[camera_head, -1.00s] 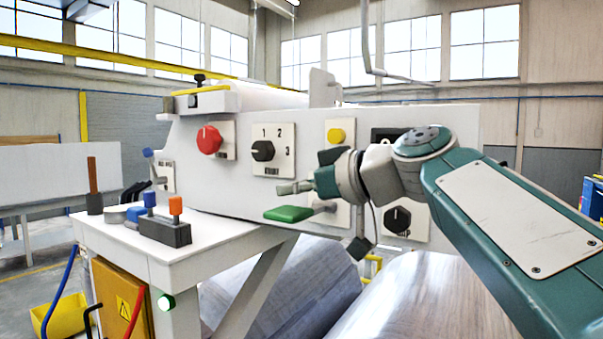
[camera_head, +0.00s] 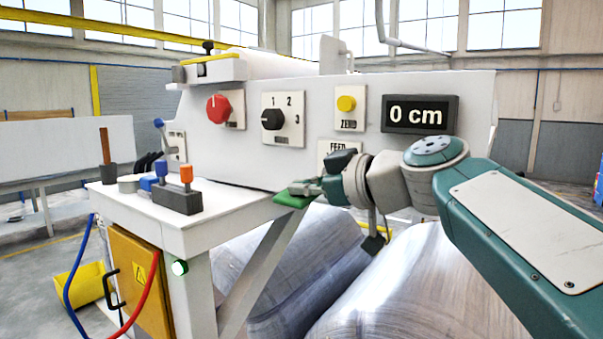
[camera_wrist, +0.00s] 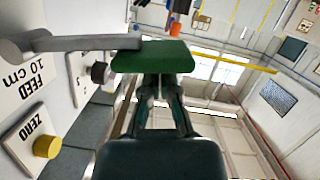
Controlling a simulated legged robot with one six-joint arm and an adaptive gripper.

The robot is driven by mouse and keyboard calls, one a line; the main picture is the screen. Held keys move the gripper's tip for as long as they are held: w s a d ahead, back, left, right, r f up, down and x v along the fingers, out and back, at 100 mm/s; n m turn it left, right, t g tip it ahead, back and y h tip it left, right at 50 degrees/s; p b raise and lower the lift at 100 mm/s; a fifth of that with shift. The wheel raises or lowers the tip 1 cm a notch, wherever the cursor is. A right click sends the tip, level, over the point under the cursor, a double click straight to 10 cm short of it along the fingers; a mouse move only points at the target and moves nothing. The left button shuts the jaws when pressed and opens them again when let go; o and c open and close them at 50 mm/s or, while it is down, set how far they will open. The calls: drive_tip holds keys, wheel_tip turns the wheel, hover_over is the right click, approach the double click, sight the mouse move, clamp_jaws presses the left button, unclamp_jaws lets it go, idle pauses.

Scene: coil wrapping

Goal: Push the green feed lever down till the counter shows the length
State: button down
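The green feed lever (camera_head: 294,201) sticks out from the white machine's front, below the FEED plate (camera_head: 338,149). Its green pad (camera_wrist: 155,57) and grey shaft (camera_wrist: 75,44) show in the wrist view. My gripper (camera_head: 288,190) has its fingers together, with nothing seen between them. The fingertips lie right over the top of the pad and appear to touch it; the exact contact is hard to tell. My wrist hides the lever's root in the head view. The counter (camera_head: 419,114) reads 0 cm. The plate in the wrist view says FEED 10 cm (camera_wrist: 28,83).
Above the lever are a yellow ZERO button (camera_head: 346,103), a black selector knob (camera_head: 272,119) and a red knob (camera_head: 218,109). A white side table (camera_head: 200,226) with small tools stands left. Large shiny wrapped coils (camera_head: 400,285) lie below my arm.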

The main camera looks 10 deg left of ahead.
drive_tip(key=shift+f+n, duration=0.4)
drive_tip(key=shift+f, duration=1)
drive_tip(key=shift+w, duration=0.1)
drive_tip(key=r, duration=0.1)
drive_tip(key=s+r, duration=0.1)
drive_tip(key=r, duration=0.2)
drive_tip(key=shift+s+a, duration=0.2)
drive_tip(key=shift+s, duration=0.2)
drive_tip(key=v, duration=0.9)
drive_tip(key=shift+s+d, duration=0.25)
drive_tip(key=shift+a, duration=0.2)
drive_tip(key=shift+d+f, duration=0.1)
drive_tip(key=shift+d, duration=0.05)
